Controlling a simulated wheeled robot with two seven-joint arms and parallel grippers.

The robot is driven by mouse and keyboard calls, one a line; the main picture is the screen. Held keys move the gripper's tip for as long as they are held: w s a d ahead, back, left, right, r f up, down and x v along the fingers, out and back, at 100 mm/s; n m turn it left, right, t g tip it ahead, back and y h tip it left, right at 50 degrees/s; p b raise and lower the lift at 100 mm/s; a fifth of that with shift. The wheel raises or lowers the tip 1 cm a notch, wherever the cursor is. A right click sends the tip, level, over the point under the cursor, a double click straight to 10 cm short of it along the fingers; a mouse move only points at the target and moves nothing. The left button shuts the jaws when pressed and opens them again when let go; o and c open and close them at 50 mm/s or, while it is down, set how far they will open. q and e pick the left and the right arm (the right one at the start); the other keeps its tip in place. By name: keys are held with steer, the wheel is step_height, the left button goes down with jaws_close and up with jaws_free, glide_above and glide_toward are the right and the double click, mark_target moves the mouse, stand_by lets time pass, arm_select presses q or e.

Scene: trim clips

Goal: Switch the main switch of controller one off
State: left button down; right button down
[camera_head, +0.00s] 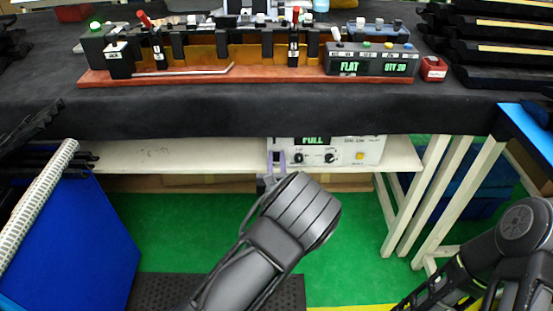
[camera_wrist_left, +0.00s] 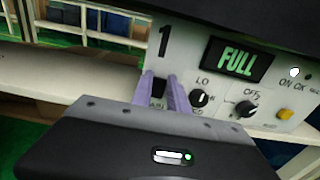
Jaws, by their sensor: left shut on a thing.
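Controller one (camera_head: 371,146) is a white box on the shelf under the bench. In the left wrist view its panel (camera_wrist_left: 190,62) carries a black "1", a lit green FULL display (camera_wrist_left: 238,60), two black knobs, a white lamp and a yellow button (camera_wrist_left: 285,114). My left gripper (camera_head: 277,160) is at the panel's left end. In the left wrist view its purple fingers (camera_wrist_left: 162,91) are shut on a small dark part below the "1", taken as the main switch (camera_wrist_left: 159,87). The fingers mostly hide it, so its position cannot be told.
The black bench top (camera_head: 250,105) overhangs the controller closely. On it stands a red-based fixture (camera_head: 200,74) with clips. The white shelf (camera_head: 180,156) is clear left of the controller. White table legs (camera_head: 412,205) stand to the right, and a blue panel (camera_head: 85,245) at the left.

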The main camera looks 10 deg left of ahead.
arm_select(q)
steer(key=f+t+b, duration=0.1)
steer(key=b, duration=0.2)
steer(key=t+b, duration=0.2)
steer(key=b, duration=0.1)
steer(key=shift+s+f+y+b, duration=0.15)
steer(key=shift+f+y+b, duration=0.2)
steer(key=shift+y+b, duration=0.05)
steer(key=shift+r+t, duration=0.15)
steer(key=shift+t, duration=0.25)
steer(key=shift+r, duration=0.15)
steer(key=c, duration=1.3)
jaws_free()
steer(key=v, duration=0.8)
